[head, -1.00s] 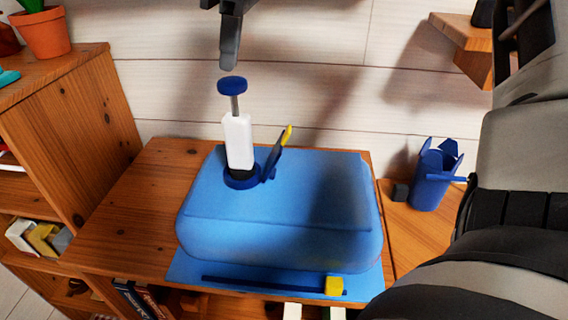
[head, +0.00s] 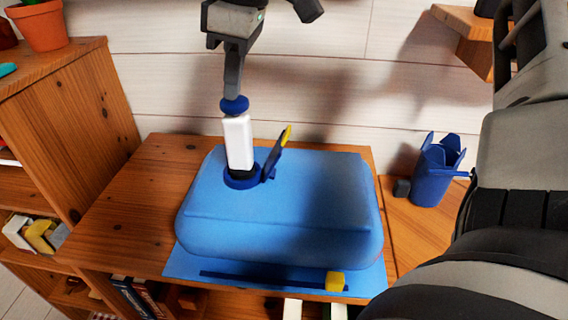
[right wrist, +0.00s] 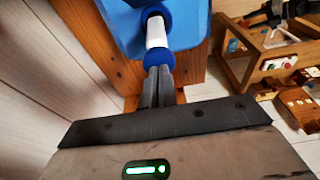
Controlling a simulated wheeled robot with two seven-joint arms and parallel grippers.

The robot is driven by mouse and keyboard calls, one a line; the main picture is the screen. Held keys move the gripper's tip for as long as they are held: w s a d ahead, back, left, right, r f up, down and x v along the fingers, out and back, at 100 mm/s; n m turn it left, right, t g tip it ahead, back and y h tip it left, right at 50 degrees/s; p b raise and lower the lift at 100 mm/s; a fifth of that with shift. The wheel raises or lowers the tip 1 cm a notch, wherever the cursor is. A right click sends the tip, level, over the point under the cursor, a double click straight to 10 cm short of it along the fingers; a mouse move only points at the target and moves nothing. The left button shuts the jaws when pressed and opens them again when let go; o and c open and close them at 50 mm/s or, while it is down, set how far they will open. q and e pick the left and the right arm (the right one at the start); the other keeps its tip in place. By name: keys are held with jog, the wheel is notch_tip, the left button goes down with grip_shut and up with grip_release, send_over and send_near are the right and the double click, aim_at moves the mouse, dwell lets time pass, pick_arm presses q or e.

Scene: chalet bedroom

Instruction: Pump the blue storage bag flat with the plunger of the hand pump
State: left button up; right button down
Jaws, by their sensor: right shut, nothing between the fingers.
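The blue storage bag (head: 280,215) lies puffed up on the wooden table top. The hand pump (head: 238,143) stands upright on its back left part, with a white barrel and a dark blue base. Its blue plunger knob (head: 234,104) sits just above the barrel, so the rod hardly shows. My right gripper (head: 233,92) is shut and empty, pointing down with its fingertips at the top of the knob. In the right wrist view the closed fingers (right wrist: 158,88) meet the blue knob (right wrist: 159,60). My left gripper is not in view.
A dark blue lever with a yellow tip (head: 278,153) stands beside the pump. A blue cup-like holder (head: 436,172) stands to the right. A wooden shelf with a plant pot (head: 40,28) is at the left. A yellow slider (head: 335,281) lies at the bag's front edge.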

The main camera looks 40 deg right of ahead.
jog(key=shift+f, duration=0.45)
jog(key=p+v, duration=0.2)
jog(key=shift+w+a+r+p, duration=0.15)
jog(key=shift+r+p, duration=0.2)
jog(key=shift+v, duration=1.15)
jog(key=shift+w+a, duration=0.15)
jog(key=shift+w, duration=0.05)
jog(key=shift+s+d+b+x, duration=0.2)
jog(key=shift+b+x, duration=0.2)
jog(key=shift+x, duration=0.75)
jog(key=shift+s+d+b+x, duration=0.15)
jog(key=shift+b+x, duration=0.2)
jog(key=shift+x, duration=0.75)
jog(key=shift+s+d+b+x, duration=0.15)
jog(key=shift+b+x, duration=0.25)
jog(key=shift+x, duration=0.75)
jog(key=shift+p+v, duration=1.05)
jog(key=shift+v, duration=0.05)
jog(key=shift+w+a+r, duration=0.1)
jog(key=shift+r, duration=0.5)
jog(key=shift+w+a+r, duration=0.1)
jog(key=shift+r, duration=0.55)
